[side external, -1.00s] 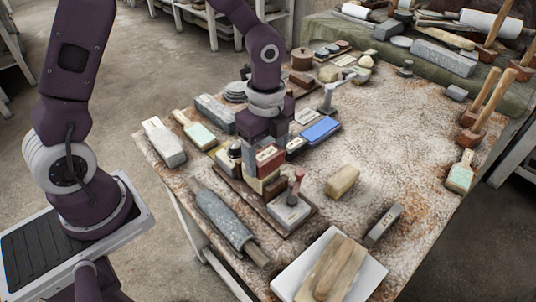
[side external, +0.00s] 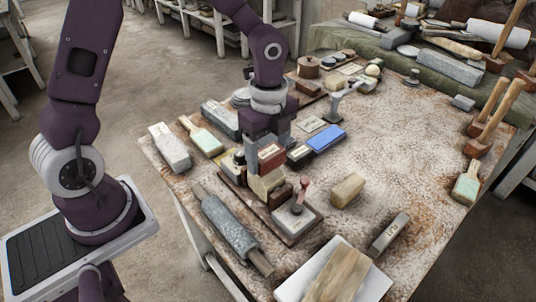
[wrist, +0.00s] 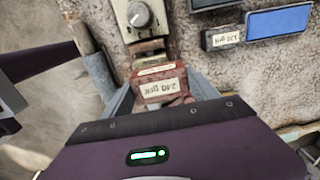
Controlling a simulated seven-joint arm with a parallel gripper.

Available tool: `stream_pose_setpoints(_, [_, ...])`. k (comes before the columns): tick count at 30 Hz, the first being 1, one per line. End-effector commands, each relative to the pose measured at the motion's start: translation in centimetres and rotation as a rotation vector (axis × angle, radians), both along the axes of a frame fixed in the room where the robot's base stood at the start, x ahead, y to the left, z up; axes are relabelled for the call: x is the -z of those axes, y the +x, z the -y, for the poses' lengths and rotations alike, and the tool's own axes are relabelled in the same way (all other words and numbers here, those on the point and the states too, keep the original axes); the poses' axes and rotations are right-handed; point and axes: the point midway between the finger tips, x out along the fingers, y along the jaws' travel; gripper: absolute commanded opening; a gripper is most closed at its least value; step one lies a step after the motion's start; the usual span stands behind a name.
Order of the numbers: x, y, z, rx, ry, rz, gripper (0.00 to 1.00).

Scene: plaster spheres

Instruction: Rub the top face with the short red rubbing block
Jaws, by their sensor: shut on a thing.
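The short red rubbing block (side external: 271,157), with a pale label, is between the fingers of my gripper (side external: 268,150). In the wrist view the red block (wrist: 160,90) shows its label upside down, with a finger on each side. My gripper is shut on it. A pale beige block (side external: 266,181) is right below the red block, in a brown holder on the bench. In the wrist view a pale strip of it (wrist: 154,68) shows just beyond the red block. Most of its top face is hidden, and I cannot tell whether the two touch.
A blue block (side external: 326,138) lies behind right, a tan block (side external: 348,190) to the right, a grey roller (side external: 230,228) front left. The right middle of the bench is bare.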

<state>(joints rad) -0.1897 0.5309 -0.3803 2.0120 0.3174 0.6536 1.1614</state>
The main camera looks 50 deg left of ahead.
Motion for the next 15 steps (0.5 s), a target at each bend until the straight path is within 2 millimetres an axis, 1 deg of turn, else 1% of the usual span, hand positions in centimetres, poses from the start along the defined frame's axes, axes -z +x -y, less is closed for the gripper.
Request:
stream_pose_setpoints(6, [0.03, 0.00, 0.02, 0.000, 0.000, 0.000, 0.16])
stream_pose_setpoints(15, [0.58, -0.02, 0.02, 0.000, 0.001, 0.000, 0.16])
